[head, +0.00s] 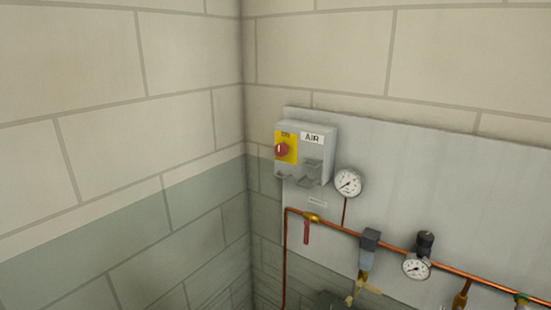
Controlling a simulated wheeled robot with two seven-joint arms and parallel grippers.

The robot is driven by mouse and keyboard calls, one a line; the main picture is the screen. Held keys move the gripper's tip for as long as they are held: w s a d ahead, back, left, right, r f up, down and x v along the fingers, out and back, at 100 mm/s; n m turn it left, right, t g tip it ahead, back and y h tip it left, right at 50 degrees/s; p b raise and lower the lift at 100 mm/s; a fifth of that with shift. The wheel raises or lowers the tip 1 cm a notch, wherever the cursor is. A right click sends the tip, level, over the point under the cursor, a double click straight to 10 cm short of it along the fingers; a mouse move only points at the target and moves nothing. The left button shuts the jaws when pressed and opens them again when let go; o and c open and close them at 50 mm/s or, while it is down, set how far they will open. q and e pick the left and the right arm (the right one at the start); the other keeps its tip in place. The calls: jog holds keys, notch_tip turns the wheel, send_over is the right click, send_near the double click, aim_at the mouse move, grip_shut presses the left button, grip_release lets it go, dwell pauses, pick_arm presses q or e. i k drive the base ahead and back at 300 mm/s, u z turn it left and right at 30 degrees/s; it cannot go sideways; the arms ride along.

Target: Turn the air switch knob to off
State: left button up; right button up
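The air switch is a grey box (316,148) on a grey wall panel, right of the room corner in the head view. It carries a white label reading AIR (312,138) and a yellow plate (292,138). A red round knob (282,150) sits on the yellow plate, with a light mark standing about upright on it. Lettering above the knob looks like ON but is small. Neither of my grippers is in view, and nothing touches the knob.
Right of the box is a round gauge (348,183). Below run a copper pipe (390,247), a red-handled valve (306,232) and a second gauge (416,267). A block wall (120,120) stands close on the left. The space before the box looks clear.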

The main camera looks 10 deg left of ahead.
aim_at(281, 149)
jog(key=k, duration=1.1)
jog(key=u, duration=0.7)
jog(key=i, duration=1)
jog(key=z, duration=0.4)
jog(key=i, duration=0.95)
jog(key=z, duration=0.95)
